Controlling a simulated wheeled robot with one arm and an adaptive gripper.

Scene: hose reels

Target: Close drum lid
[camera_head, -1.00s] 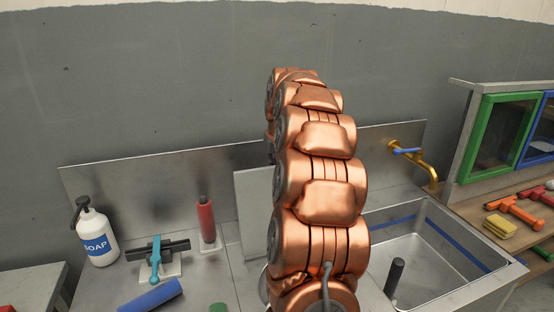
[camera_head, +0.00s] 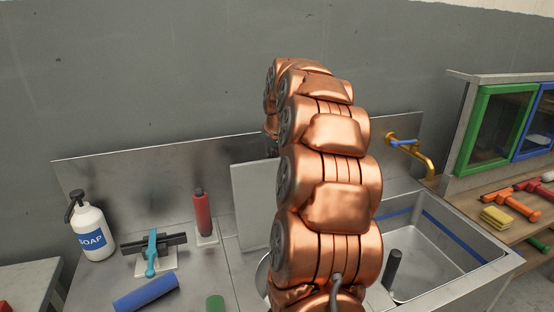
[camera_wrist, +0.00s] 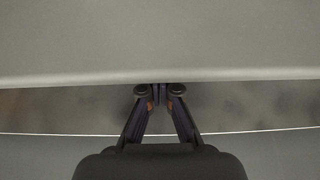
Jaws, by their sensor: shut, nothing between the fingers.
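A flat grey upright panel (camera_head: 251,205) stands behind my arm on the steel counter. It may be the drum lid, but I cannot tell for sure; my arm hides its right side, and no drum is clearly visible. In the wrist view a broad, plain grey panel (camera_wrist: 160,40) fills the top, with its straight lower edge just at my fingertips. My gripper (camera_wrist: 160,93) is shut and empty at that edge; I cannot tell whether it touches. In the head view my gripper is hidden behind my copper-coloured arm.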

